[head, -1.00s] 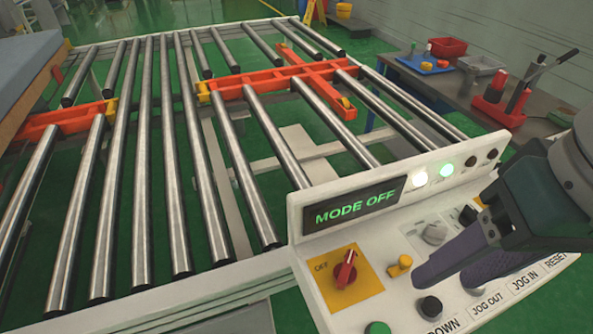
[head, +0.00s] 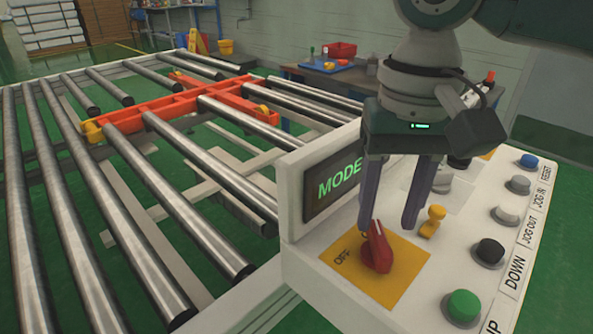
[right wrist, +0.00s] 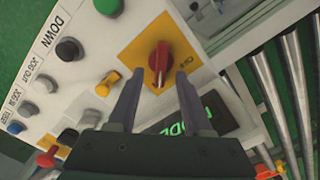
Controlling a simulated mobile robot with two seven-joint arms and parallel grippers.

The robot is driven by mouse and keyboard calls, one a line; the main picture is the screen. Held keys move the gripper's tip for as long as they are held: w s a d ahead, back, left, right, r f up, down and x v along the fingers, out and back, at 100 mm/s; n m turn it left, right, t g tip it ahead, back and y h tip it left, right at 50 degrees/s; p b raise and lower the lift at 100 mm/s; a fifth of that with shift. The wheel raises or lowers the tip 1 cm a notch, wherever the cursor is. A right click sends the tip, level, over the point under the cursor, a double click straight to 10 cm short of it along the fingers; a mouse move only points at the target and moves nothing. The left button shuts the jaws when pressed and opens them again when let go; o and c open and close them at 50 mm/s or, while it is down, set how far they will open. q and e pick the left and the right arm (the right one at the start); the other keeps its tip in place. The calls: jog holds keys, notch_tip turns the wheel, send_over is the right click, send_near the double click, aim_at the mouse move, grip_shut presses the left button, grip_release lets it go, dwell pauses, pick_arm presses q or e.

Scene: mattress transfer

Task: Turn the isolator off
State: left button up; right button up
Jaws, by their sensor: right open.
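The isolator is a red rotary knob (head: 376,248) on a yellow plate (head: 340,258) marked OFF, at the near left of the white control panel. It also shows in the right wrist view as a red knob (right wrist: 159,62), just beyond and between the fingertips. My right gripper (head: 390,222) is open, with its two dark fingers pointing down over the knob. In the right wrist view the right gripper (right wrist: 156,92) has nothing between its fingers. Whether a finger touches the knob cannot be told. The display (head: 333,188) is partly hidden by my gripper. My left gripper is not in view.
A yellow key-like switch (head: 433,221) stands close to the right finger. Green (head: 463,307), black (head: 488,252) and other buttons line the panel edge. Metal rollers (head: 165,190) with an orange frame (head: 175,105) lie left. A bench with a red bin (head: 340,50) stands behind.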

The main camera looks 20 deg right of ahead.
aim_at(381, 237)
jog(key=shift+f, duration=1.75)
jog(key=shift+c, duration=0.2)
grip_shut()
